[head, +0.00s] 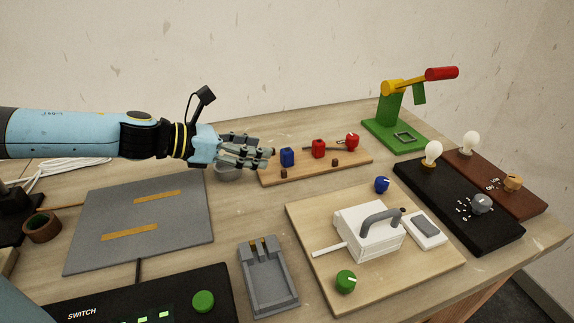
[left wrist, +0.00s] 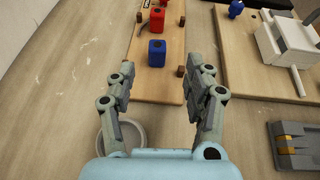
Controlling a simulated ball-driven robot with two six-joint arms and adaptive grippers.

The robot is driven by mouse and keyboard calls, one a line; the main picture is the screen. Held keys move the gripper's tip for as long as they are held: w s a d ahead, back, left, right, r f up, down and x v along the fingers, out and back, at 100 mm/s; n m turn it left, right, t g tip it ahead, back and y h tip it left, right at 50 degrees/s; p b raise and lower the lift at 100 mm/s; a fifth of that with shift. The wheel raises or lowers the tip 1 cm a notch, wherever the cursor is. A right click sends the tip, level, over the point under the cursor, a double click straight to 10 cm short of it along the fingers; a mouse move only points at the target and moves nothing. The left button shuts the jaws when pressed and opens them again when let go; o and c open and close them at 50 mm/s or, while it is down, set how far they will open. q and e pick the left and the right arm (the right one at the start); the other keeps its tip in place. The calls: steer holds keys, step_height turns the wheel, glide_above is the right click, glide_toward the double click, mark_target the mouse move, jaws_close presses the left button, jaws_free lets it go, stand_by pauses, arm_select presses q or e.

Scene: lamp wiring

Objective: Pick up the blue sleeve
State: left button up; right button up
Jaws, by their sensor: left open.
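The blue sleeve (head: 287,157) is a small blue block with a dark hole in its top. It stands at the left end of a wooden strip board (head: 330,166). In the left wrist view the sleeve (left wrist: 156,53) lies ahead of the fingertips, roughly between their lines. My left gripper (head: 268,157) is open and empty, with its fingers just left of the sleeve in the head view. In the left wrist view the fingers (left wrist: 160,78) stand wide apart with a gap before the sleeve. My right gripper is not in view.
Red blocks (head: 318,148) stand on the same strip, right of the sleeve, with small brown pegs (head: 335,162) nearby. A grey round dish (left wrist: 122,135) lies below my left gripper. A board with a white box (head: 368,232) is in front; a green press (head: 390,115) stands behind right.

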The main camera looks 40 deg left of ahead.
mark_target(284, 151)
arm_select(q)
steer(key=shift+b+x, duration=0.3)
steer(key=shift+x, duration=0.65)
steer(key=p+x, duration=0.1)
steer(key=x, duration=0.2)
steer(key=shift+w, duration=0.5)
steer(key=shift+w+d+f, duration=0.2)
steer(key=shift+w+f, duration=0.1)
steer(key=shift+w, duration=0.1)
steer(key=c, duration=1)
steer(key=shift+o, duration=0.2)
steer(key=shift+r, duration=0.15)
